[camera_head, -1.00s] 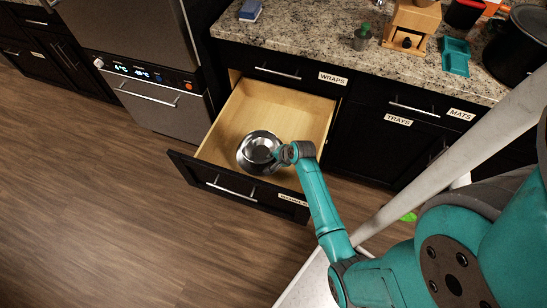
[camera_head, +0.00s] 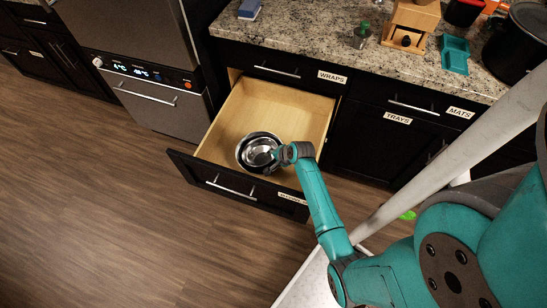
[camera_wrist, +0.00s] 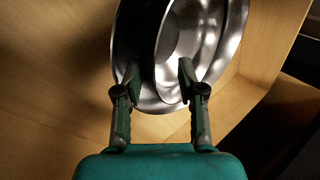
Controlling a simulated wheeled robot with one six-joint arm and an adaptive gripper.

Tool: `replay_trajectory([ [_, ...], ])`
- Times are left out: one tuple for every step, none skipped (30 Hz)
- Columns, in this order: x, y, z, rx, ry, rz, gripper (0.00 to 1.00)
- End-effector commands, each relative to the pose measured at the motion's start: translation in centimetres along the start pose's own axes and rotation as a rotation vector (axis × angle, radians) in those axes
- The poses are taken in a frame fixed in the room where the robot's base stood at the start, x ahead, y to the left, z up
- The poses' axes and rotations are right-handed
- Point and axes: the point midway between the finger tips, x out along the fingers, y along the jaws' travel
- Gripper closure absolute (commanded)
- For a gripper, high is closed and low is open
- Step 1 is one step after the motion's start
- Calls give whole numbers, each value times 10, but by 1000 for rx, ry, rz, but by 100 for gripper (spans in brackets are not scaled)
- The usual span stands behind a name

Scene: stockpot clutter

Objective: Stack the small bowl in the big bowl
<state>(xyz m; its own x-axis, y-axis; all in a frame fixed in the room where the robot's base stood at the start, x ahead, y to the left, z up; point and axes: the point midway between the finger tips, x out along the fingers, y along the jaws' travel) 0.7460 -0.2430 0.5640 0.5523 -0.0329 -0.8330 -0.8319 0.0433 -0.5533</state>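The small metal bowl (camera_head: 258,151) sits inside the big metal bowl (camera_head: 240,158), which stands in the open drawer. In the wrist view the small bowl (camera_wrist: 188,30) is nested within the wider wall of the big bowl (camera_wrist: 238,28). My gripper (camera_head: 277,155) reaches down at the right side of the bowls. In the wrist view my gripper (camera_wrist: 158,82) has its fingers well apart at the near side of the bowls, with part of the small bowl's edge between them. The fingers do not appear closed on it.
The wooden drawer (camera_head: 283,106) is pulled out, with free floor behind the bowls. Its dark front (camera_head: 230,193) and side walls stand close around them. The granite counter (camera_head: 330,45) above holds a green-topped bottle, a wooden grinder, a teal tray and a black pot.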

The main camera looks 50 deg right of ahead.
Motion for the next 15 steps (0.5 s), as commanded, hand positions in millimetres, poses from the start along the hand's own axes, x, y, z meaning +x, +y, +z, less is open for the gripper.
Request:
replay_trajectory([
  [-1, -1, 0, 0, 0, -1, 62],
  [-2, -2, 0, 0, 1, -2, 62],
  [-4, -3, 0, -1, 1, -2, 62],
  [-5, -4, 0, -1, 1, -2, 62],
  [-8, -6, 0, -1, 1, -2, 62],
  [-12, -9, 0, -2, 2, -3, 62],
  [-16, -7, 0, -1, 2, -2, 62],
  [-21, -7, 0, 0, 1, -1, 62],
  [-28, -7, -1, 0, 2, -3, 62],
  [-33, -7, 0, -1, 2, -2, 62],
  [-39, -7, 0, 0, 2, -2, 62],
  [-48, -7, 0, 0, 2, -2, 62],
  [-54, -7, -1, 0, 3, -3, 62],
  [-60, -7, -1, 1, 3, -3, 62],
  [-69, -7, 0, 1, 2, -3, 62],
])
